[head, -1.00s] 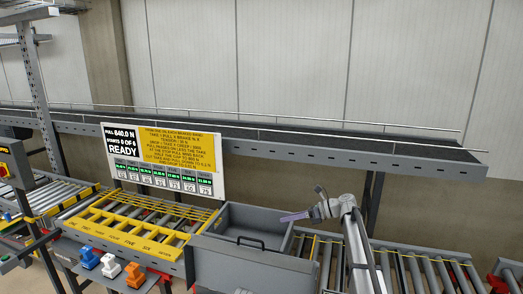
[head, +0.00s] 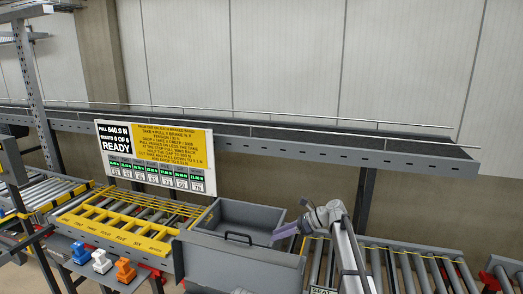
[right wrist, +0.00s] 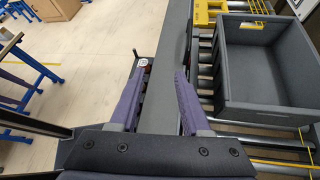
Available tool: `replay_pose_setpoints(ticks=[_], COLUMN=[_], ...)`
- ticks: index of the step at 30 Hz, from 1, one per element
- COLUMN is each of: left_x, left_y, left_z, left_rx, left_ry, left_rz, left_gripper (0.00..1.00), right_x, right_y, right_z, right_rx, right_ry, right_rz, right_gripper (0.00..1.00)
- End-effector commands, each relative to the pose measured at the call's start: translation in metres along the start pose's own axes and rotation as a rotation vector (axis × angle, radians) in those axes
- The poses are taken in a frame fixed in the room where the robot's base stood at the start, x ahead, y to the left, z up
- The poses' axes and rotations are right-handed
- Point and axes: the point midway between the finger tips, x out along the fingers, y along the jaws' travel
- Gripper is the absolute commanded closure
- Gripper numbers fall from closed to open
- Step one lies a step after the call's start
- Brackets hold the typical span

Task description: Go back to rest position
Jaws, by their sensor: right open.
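My right gripper (head: 287,231) is at the end of my right arm, which rises from the lower right in the head view. It is beside the right rim of the grey bin (head: 228,268). In the right wrist view, the fingers of my right gripper (right wrist: 160,72) are apart, with nothing between them. The grey bin (right wrist: 245,102) is to their right in that view and looks empty. I cannot see my left gripper.
Roller conveyors (head: 410,270) run right of the bin. A yellow numbered frame (head: 115,232) lies left of it, with orange, white and blue pieces (head: 125,271) in front. A sign (head: 155,157) and raised belt (head: 300,137) stand behind.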

Motion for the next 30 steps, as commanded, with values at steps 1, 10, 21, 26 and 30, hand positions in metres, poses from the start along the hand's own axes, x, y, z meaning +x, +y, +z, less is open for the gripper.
replay_pose_setpoints(ticks=[1,10,21,26,30], left_x=[0.009,0.050,0.131,0.150,0.156], left_y=[0.001,0.005,0.012,0.014,0.014], left_z=[-0.001,-0.003,-0.009,-0.010,-0.010], left_rx=[0.000,0.002,0.006,0.007,0.007], left_ry=[0.000,0.001,0.002,0.003,0.003], left_rz=[0.000,-0.001,-0.002,-0.002,-0.003], left_gripper=[0.50,0.50,0.50,0.50,0.50], right_x=[0.013,0.084,0.129,0.118,0.110], right_y=[0.014,0.104,0.271,0.305,0.317], right_z=[-0.012,-0.093,-0.269,-0.310,-0.324], right_rx=[-0.048,-0.500,-1.501,-1.762,-1.869], right_ry=[0.029,0.293,0.757,0.847,0.879], right_rz=[0.008,0.109,0.671,0.933,1.067], right_gripper=[0.53,0.53,0.53,0.53,0.53])
